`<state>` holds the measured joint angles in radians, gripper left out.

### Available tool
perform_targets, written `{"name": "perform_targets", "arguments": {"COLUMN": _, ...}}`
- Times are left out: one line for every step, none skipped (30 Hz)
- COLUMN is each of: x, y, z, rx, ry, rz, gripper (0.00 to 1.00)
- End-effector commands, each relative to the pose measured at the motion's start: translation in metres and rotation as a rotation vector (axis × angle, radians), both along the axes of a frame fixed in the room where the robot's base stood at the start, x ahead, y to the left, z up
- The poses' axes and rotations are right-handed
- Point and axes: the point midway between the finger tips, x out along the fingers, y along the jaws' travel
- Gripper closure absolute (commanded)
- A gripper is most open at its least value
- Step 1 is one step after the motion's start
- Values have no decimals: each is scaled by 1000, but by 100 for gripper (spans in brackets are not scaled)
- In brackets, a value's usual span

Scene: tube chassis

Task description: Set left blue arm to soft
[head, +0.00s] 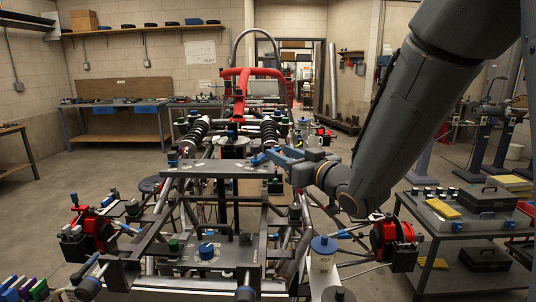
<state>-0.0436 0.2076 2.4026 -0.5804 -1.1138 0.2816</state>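A tube chassis (165,215) fills the middle of the head view, with a red steering-wheel-like part (250,75) at its far end. Several small blue parts show on it. Blue pieces (284,153) lie at the middle of the chassis, right beside my gripper (292,170). Another slim blue part (129,229) shows at the left, near the red hub. I cannot tell which is the left blue arm, and no soft marking is readable. My gripper comes in from the upper right, above the chassis plate. Its fingertips are small and merge with the blue pieces, so its opening and any contact are unclear.
A cart (455,228) with black cases and yellow items stands at the right. Red hubs (97,232) (392,238) stick out on both sides of the chassis. Workbenches (115,115) line the back wall. The floor (45,215) at the left is clear.

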Motion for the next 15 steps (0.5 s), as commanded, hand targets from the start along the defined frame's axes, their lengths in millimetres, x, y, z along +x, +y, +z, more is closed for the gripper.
{"name": "perform_targets", "arguments": {"x": 3, "y": 2, "z": 0, "rx": 0, "ry": 0, "rz": 1, "gripper": 64}}
{"name": "perform_targets", "arguments": {"x": 5, "y": 3, "z": 0, "rx": 0, "ry": 0, "rz": 1, "gripper": 64}}
{"name": "perform_targets", "arguments": {"x": 9, "y": 5, "z": 0, "rx": 0, "ry": 0, "rz": 1, "gripper": 64}}
{"name": "perform_targets", "arguments": {"x": 12, "y": 7, "z": 1, "rx": 0, "ry": 0, "rz": 1, "gripper": 64}}
{"name": "perform_targets", "arguments": {"x": 15, "y": 9, "z": 1, "rx": 0, "ry": 0, "rz": 1, "gripper": 64}}
{"name": "perform_targets", "arguments": {"x": 20, "y": 13, "z": 1, "rx": -1, "ry": 1, "rz": 1, "gripper": 64}}
{"name": "perform_targets", "arguments": {"x": 24, "y": 15, "z": 1, "rx": -1, "ry": 1, "rz": 1, "gripper": 64}}
{"name": "perform_targets", "arguments": {"x": 29, "y": 18, "z": 1, "rx": 0, "ry": 0, "rz": 1, "gripper": 64}}
{"name": "perform_targets", "arguments": {"x": 34, "y": 21, "z": 1, "rx": -1, "ry": 2, "rz": 0, "gripper": 64}}
{"name": "perform_targets", "arguments": {"x": 38, "y": 23, "z": 1, "rx": -1, "ry": 1, "rz": -1, "gripper": 64}}
{"name": "perform_targets", "arguments": {"x": 42, "y": 25, "z": 1, "rx": 0, "ry": 2, "rz": -2, "gripper": 64}}
{"name": "perform_targets", "arguments": {"x": 46, "y": 28, "z": 1, "rx": 0, "ry": 1, "rz": -2, "gripper": 64}}
{"name": "perform_targets", "arguments": {"x": 50, "y": 30, "z": 1, "rx": 1, "ry": 1, "rz": -2, "gripper": 64}}
{"name": "perform_targets", "arguments": {"x": 52, "y": 32, "z": 1, "rx": 0, "ry": 1, "rz": -1, "gripper": 64}}
{"name": "perform_targets", "arguments": {"x": 56, "y": 34, "z": 1, "rx": -1, "ry": 1, "rz": -2, "gripper": 64}}
